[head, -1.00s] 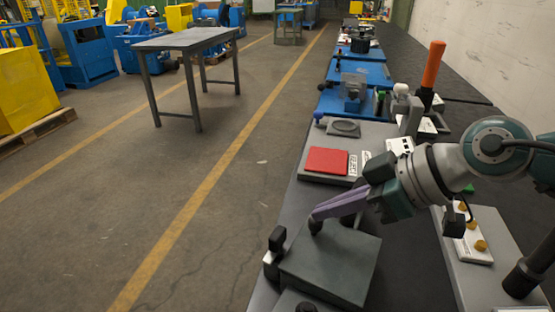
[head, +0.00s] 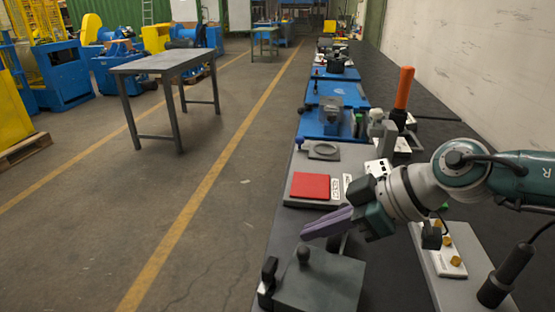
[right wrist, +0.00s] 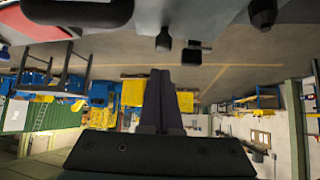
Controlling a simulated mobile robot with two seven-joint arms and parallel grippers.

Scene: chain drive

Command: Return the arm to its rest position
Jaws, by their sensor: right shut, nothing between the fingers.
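My right gripper (head: 327,223) comes in from the right in the head view. Its purple-grey fingers are shut with nothing between them and point left, above the bench and behind a dark grey box with a black knob (head: 318,280). The fingers look apart from the knob. In the right wrist view the closed fingers (right wrist: 161,100) show dark, with the workshop upside down behind them. My left gripper is not in view.
A red pad (head: 310,186) on a grey plate lies beyond the gripper. An orange-handled tool (head: 404,88) stands upright farther back. A white plate with yellow knobs (head: 443,250) lies right of the gripper. A grey table (head: 170,64) stands across the open floor.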

